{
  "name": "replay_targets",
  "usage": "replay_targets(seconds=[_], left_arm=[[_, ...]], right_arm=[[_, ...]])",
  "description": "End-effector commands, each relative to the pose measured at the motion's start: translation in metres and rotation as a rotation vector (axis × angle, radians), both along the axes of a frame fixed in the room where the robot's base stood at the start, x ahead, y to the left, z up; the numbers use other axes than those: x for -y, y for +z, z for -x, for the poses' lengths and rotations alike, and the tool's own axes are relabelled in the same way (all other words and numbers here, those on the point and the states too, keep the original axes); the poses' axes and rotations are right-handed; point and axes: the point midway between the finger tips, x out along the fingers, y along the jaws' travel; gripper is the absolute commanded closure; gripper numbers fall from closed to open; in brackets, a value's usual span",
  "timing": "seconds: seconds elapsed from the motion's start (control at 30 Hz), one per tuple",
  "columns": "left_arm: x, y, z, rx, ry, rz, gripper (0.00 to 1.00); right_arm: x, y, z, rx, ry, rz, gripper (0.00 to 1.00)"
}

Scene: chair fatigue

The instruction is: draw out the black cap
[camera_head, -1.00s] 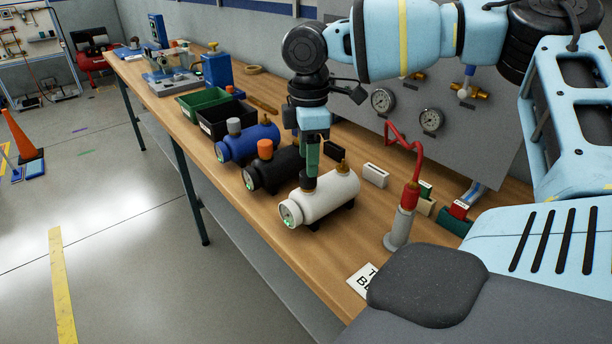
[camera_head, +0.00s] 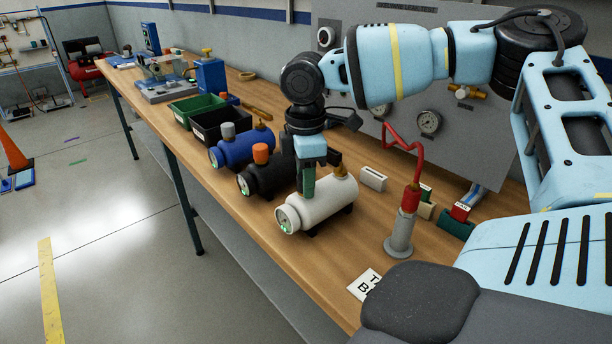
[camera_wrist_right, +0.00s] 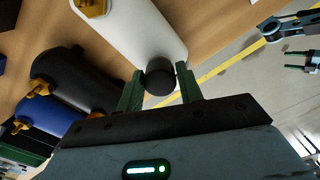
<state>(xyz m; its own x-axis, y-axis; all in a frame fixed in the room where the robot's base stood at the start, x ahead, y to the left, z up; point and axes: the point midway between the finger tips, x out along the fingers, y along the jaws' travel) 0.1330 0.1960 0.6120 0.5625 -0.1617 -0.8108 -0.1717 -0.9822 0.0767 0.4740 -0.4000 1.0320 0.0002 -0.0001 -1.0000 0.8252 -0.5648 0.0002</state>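The black cap (camera_wrist_right: 160,77) sits on the white tank (camera_wrist_right: 135,28), between the two green fingertips of my right gripper (camera_wrist_right: 161,86) in the right wrist view. The fingers are close to both sides of the cap; I cannot tell whether they press on it. In the head view my right gripper (camera_head: 308,188) points down over the white tank (camera_head: 325,207), and its fingers hide the cap. The tank lies on the workbench with a green-lit gauge at its front end. My left gripper (camera_wrist_right: 296,61) shows small at the right edge of the wrist view, its green fingers apart and empty.
A black tank with an orange cap (camera_head: 261,153) and a blue tank with a grey cap (camera_head: 228,131) lie beside it. A grey stand with a red top (camera_head: 400,233) and a white block (camera_head: 373,179) are to the right. A gauge panel (camera_head: 455,95) stands behind.

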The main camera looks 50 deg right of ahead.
Motion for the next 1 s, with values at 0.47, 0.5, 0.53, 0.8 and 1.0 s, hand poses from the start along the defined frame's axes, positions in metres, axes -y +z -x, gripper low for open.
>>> replay_targets(seconds=[0.47,0.5,0.53,0.8,1.0], left_arm=[[0.000,0.006,-0.003,0.009,0.000,0.000,0.28],[0.000,0.007,-0.004,0.011,0.001,0.001,0.28],[0.000,0.008,-0.004,0.012,0.001,0.001,0.28],[0.000,0.013,-0.007,0.020,0.001,0.001,0.28],[0.000,0.016,-0.010,0.025,0.001,0.000,0.28]], right_arm=[[0.000,0.010,0.000,0.001,0.000,0.001,0.84],[0.000,0.011,0.000,0.001,0.000,0.001,0.84],[0.000,0.012,0.000,0.001,0.000,0.001,0.84],[0.000,0.020,0.000,0.001,0.000,0.001,0.84],[0.000,0.026,0.000,0.001,0.000,0.001,0.84]])
